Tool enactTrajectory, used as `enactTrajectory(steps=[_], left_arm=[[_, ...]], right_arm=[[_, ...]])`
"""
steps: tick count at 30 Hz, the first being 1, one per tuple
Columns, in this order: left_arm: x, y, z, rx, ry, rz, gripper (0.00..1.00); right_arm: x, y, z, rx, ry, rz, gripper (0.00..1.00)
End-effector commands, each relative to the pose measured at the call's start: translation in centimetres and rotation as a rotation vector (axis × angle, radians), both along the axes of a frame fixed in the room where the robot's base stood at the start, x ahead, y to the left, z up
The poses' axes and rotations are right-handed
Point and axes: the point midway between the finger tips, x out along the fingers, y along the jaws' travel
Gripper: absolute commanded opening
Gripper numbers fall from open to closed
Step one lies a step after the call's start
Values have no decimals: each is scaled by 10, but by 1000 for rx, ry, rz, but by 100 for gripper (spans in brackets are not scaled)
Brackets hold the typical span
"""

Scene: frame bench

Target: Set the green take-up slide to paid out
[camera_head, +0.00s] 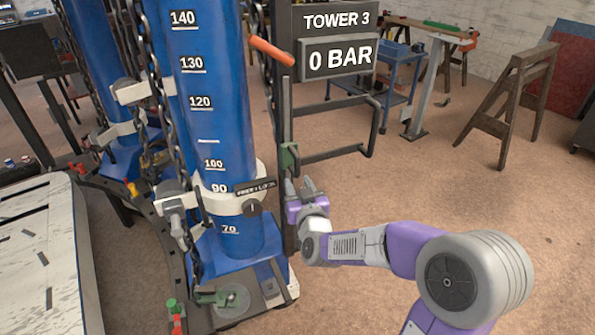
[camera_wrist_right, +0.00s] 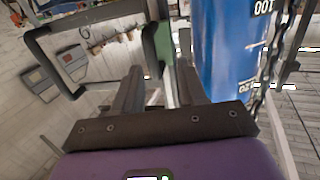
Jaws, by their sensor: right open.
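A green block (camera_head: 289,157), which looks like the take-up slide, sits on the dark upright rail right of the blue tower. My right gripper (camera_head: 299,185) is open just below and slightly right of it in the head view. In the right wrist view a strip of green (camera_wrist_right: 169,82) shows between the two spread fingers of the right gripper (camera_wrist_right: 160,80); I cannot tell whether they touch it. The fingers hide part of it. My left gripper is not in view.
The blue tower (camera_head: 212,120) with chains stands just left of the gripper. An orange-handled lever (camera_head: 271,52) and a sign reading 0 BAR (camera_head: 339,57) are above. Another green part (camera_head: 214,297) is at the tower's foot. The floor to the right (camera_head: 450,190) is open.

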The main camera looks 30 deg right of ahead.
Motion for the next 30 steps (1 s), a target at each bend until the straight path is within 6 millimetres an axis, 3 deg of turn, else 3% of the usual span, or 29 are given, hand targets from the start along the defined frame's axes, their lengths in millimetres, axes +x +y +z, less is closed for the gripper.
enactTrajectory(steps=[3,6,18,30], left_arm=[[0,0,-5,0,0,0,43],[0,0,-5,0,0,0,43],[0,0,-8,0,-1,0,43],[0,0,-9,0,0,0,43]], right_arm=[[-4,-10,18,-18,-53,-27,41],[2,-14,22,-23,-63,-34,41],[55,-31,21,-22,-59,-32,41],[66,-35,21,-20,-60,-31,41]])
